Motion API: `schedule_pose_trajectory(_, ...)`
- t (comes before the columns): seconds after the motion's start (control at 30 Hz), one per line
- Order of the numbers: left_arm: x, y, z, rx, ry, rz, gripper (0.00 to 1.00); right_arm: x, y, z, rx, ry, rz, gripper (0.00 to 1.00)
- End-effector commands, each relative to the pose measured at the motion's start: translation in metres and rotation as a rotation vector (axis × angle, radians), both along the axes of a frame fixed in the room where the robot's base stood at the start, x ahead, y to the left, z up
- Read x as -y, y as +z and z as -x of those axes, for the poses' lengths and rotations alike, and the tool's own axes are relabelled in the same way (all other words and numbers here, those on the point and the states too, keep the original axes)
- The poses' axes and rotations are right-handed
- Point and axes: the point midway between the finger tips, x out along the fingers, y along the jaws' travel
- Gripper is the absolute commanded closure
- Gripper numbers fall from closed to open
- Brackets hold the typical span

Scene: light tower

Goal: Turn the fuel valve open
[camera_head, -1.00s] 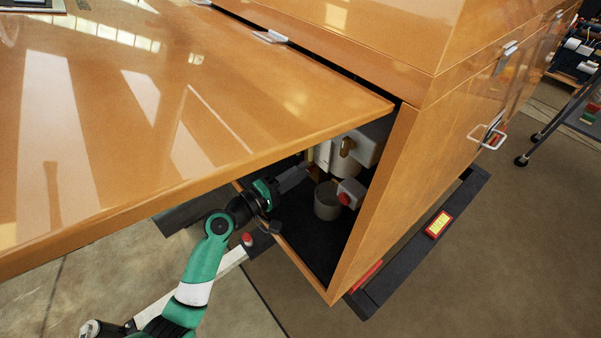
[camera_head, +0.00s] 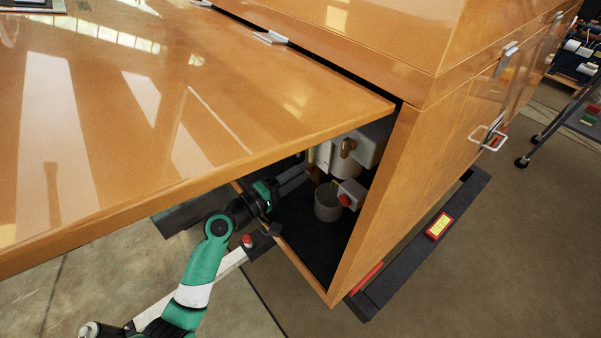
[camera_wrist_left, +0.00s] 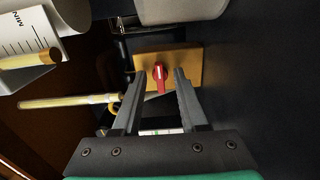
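The fuel valve shows in the left wrist view as a red lever (camera_wrist_left: 161,77) on a brass-coloured block (camera_wrist_left: 185,68). In the head view a small red spot by the fingertips may be this lever, but it is too small to tell. My left gripper (camera_wrist_left: 160,82) points at the block. Its two fingers are apart, with the lever seen between their tips; I cannot tell whether either finger touches it. In the head view my left gripper (camera_head: 302,172) reaches into the open compartment under the orange panel. My right gripper is not in view.
The raised orange panel (camera_head: 180,130) hangs over my left arm. Inside the compartment are a grey cup (camera_head: 327,207) and a white box with a red knob (camera_head: 344,200). In the wrist view a yellow tube (camera_wrist_left: 70,101) lies left of the fingers. The compartment's side wall (camera_head: 375,205) is close on the right.

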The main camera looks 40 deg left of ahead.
Motion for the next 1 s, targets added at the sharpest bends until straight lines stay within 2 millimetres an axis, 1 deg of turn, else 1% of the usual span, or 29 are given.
schedule_pose_trajectory(0.13, -0.001, 0.001, 0.005, 0.000, 0.001, 0.001, 0.57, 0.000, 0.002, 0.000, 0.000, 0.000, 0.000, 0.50)
schedule_pose_trajectory(0.23, -0.003, 0.002, 0.019, -0.001, 0.003, 0.001, 0.57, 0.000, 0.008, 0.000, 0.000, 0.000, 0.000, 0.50)
schedule_pose_trajectory(0.5, -0.010, 0.002, 0.083, -0.002, 0.006, 0.003, 0.57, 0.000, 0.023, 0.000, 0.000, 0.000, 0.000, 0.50)
schedule_pose_trajectory(0.63, -0.013, 0.000, 0.105, -0.002, 0.004, 0.002, 0.57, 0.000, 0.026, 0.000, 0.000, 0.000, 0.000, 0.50)
schedule_pose_trajectory(0.77, -0.013, 0.000, 0.115, 0.000, 0.001, 0.001, 0.57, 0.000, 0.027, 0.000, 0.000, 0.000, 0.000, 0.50)
schedule_pose_trajectory(1.0, -0.013, 0.000, 0.116, 0.000, 0.000, -0.001, 0.57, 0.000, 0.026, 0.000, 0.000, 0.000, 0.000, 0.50)
